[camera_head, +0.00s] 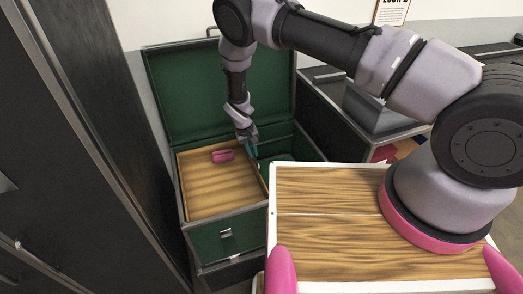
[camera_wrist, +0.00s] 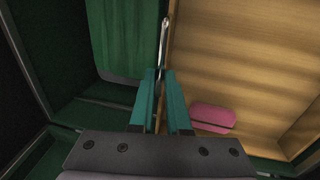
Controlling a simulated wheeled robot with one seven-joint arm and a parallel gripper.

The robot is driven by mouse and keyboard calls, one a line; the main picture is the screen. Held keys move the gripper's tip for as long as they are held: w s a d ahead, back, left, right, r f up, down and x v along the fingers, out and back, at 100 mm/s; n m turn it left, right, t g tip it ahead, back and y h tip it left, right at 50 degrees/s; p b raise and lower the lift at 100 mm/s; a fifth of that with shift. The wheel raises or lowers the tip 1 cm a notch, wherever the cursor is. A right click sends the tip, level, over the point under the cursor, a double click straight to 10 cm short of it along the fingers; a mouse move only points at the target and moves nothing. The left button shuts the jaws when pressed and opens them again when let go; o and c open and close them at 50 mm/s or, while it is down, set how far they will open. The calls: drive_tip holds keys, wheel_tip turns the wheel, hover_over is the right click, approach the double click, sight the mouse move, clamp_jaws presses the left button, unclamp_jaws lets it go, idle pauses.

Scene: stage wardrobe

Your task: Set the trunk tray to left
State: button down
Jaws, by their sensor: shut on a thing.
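The trunk tray (camera_head: 215,190) is a shallow wooden tray at the left side of the open green trunk (camera_head: 240,238). A pink item (camera_head: 222,156) with a dark band lies in the tray, toward the back. My gripper (camera_head: 252,147) is at the tray's right edge, near the back. In the wrist view, the teal fingers of my gripper (camera_wrist: 162,76) are closed about the thin tray side, with the tray floor (camera_wrist: 240,60) to the right and the pink item (camera_wrist: 212,117) nearby. The exact contact is partly hidden by the fingers.
The trunk's right part is uncovered, showing a green interior with a green cloth-like piece (camera_wrist: 125,40). The lid (camera_head: 215,90) stands open at the back. A tall dark cabinet (camera_head: 80,130) is close on the left. A grey box (camera_head: 378,106) stands on the right.

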drive_tip(key=shift+s+a, duration=0.15)
drive_tip(key=shift+a, duration=0.2)
drive_tip(key=shift+a, duration=0.1)
drive_tip(key=c, duration=0.9)
unclamp_jaws()
drive_tip(key=shift+r, duration=0.1)
drive_tip(key=r, duration=0.3)
drive_tip(key=a+r, duration=0.1)
drive_tip(key=r, duration=0.6)
drive_tip(key=shift+s+a+r, duration=0.25)
drive_tip(key=shift+s+a, duration=0.15)
